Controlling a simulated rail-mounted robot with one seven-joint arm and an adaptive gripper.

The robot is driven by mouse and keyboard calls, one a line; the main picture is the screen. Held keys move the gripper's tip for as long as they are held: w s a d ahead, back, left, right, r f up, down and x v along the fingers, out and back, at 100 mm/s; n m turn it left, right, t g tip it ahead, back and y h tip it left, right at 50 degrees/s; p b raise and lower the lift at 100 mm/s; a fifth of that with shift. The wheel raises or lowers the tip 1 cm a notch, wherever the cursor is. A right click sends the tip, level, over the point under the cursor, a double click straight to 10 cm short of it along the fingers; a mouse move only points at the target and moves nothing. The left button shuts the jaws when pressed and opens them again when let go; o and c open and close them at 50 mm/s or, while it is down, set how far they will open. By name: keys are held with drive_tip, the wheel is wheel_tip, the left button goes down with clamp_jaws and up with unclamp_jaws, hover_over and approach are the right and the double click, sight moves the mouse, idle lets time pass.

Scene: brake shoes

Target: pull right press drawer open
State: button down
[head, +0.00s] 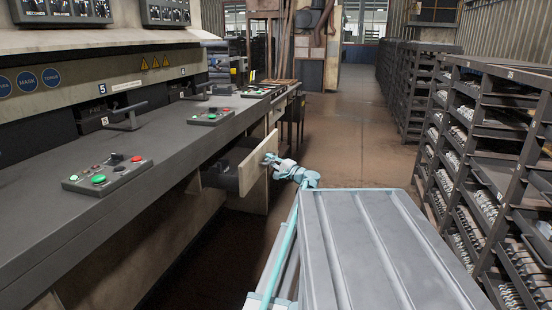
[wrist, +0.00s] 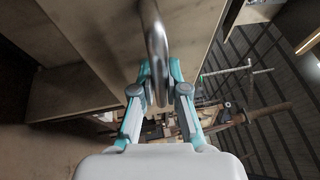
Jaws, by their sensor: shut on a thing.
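The press drawer's pale beige front panel (head: 256,167) stands out from the press, under the counter, near the centre of the head view. A gap with dark parts shows behind the panel. My gripper (head: 271,159) is at the outer face of this panel. In the wrist view a curved metal handle (wrist: 155,38) comes down from the drawer's beige face (wrist: 95,40). My gripper's fingers (wrist: 159,84) are shut on the handle, one on each side. The part of the handle between the fingers is partly hidden.
The long grey press counter (head: 150,150) with button boxes (head: 108,174) runs along the left. Racks of brake shoes (head: 490,170) line the right. The aisle floor (head: 350,140) beyond my arm is clear.

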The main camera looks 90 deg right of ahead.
drive_tip(key=s+a, duration=0.2)
drive_tip(key=s, duration=0.5)
drive_tip(key=shift+s+a+p, duration=0.15)
drive_tip(key=shift+s+p, duration=0.15)
drive_tip(key=c, duration=1.2)
unclamp_jaws()
